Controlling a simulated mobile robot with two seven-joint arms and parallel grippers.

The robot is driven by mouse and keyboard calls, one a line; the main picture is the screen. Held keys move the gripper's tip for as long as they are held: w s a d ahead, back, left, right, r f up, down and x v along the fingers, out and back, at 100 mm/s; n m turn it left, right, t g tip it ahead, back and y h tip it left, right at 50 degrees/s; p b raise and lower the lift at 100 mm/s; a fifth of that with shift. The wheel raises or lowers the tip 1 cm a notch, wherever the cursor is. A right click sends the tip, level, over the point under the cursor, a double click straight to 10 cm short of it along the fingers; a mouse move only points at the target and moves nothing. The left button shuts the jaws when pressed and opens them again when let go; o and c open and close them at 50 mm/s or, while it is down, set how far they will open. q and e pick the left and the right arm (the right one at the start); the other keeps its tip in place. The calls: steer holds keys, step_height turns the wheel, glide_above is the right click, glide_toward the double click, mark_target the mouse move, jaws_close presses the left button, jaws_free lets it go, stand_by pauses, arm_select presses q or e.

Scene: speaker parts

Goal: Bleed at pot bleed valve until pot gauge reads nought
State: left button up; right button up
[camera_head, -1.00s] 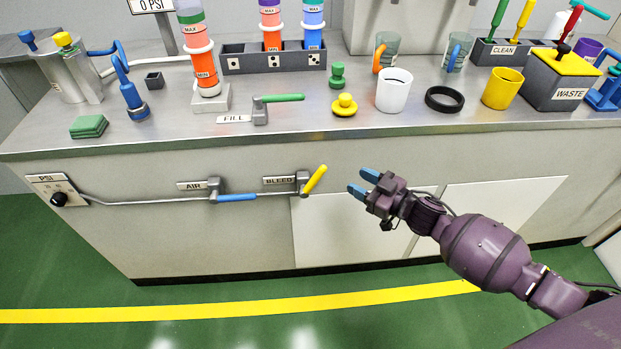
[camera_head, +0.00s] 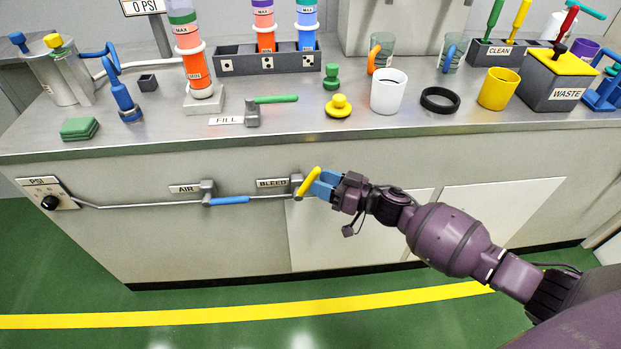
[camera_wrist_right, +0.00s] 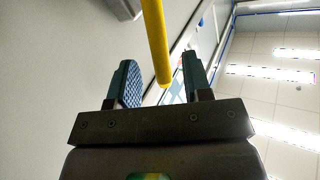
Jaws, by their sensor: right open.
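The bleed valve's yellow handle (camera_head: 309,181) is on the cabinet front beside the BLEED label (camera_head: 272,183). It slants up and to the right. My right gripper (camera_head: 321,185) is open at the handle, with its blue fingertips close to it. In the right wrist view the yellow handle (camera_wrist_right: 156,45) runs between the two open fingers (camera_wrist_right: 157,85); I cannot tell whether either touches it. A sign reading 0 PSI (camera_head: 142,7) stands at the top left, partly cut off; whether it is the pot gauge is unclear. The metal pot (camera_head: 62,78) is at the bench's left. My left gripper is not in view.
The air valve's blue handle (camera_head: 229,201) lies along the pipe left of the bleed valve. A PSI panel with a black knob (camera_head: 50,202) is farther left. Above, the bench holds the FILL valve's green handle (camera_head: 276,99) and several cups. Space before the cabinet is clear.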

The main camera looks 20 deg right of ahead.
mark_target(307, 184)
steer(key=shift+x, duration=1.65)
steer(key=shift+c, duration=0.3)
jaws_close()
